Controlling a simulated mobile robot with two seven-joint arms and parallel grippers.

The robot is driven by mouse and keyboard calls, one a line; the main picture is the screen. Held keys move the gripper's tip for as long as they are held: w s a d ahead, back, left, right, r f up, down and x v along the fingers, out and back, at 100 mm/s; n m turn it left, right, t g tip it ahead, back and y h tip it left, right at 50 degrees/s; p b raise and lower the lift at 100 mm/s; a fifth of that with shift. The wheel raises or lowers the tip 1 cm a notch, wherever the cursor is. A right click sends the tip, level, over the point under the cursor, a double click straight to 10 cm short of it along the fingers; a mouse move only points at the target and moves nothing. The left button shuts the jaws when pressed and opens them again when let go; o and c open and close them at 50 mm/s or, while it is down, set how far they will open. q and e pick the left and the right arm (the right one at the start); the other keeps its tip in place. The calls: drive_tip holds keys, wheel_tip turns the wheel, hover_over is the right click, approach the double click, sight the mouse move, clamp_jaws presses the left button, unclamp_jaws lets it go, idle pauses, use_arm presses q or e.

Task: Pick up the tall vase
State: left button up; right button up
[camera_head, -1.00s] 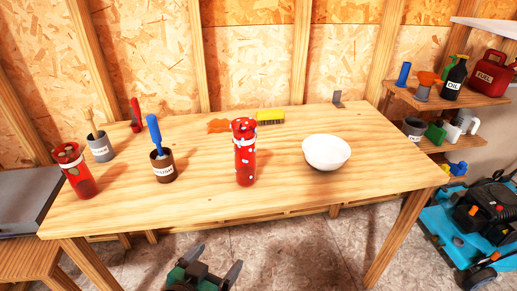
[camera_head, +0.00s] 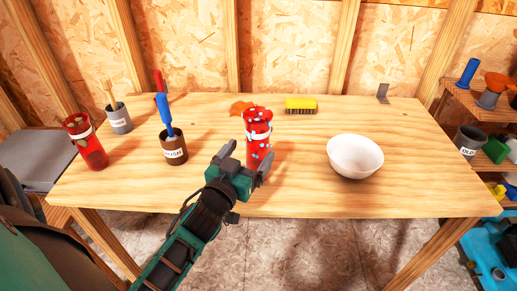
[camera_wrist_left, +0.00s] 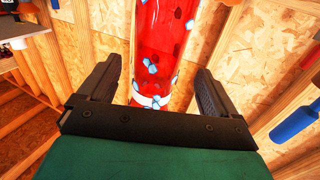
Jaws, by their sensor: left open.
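The tall vase (camera_head: 258,135) is red with pale and dark spots and a white band near its top. It stands upright on the wooden table, near the front middle. My left gripper (camera_head: 246,158) is open in front of it and hides part of its lower body. In the left wrist view the vase (camera_wrist_left: 166,40) shows in the gap between the two spread fingers (camera_wrist_left: 157,75). I see no clear contact, and cannot tell how deep it sits between them. My right gripper is not in view.
On the table (camera_head: 300,190), a white bowl (camera_head: 355,156) stands right of the vase. A brown pot (camera_head: 173,150) with a blue-handled brush, a grey pot (camera_head: 118,119) and another red vase (camera_head: 86,145) stand left. A yellow brush (camera_head: 300,105) lies behind.

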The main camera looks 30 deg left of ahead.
use_arm(q)
drive_tip(key=w, duration=0.6)
drive_tip(key=shift+w+a, duration=0.3)
drive_tip(key=shift+w, duration=0.05)
drive_tip(key=c, duration=1.3)
drive_tip(key=shift+r, duration=0.2)
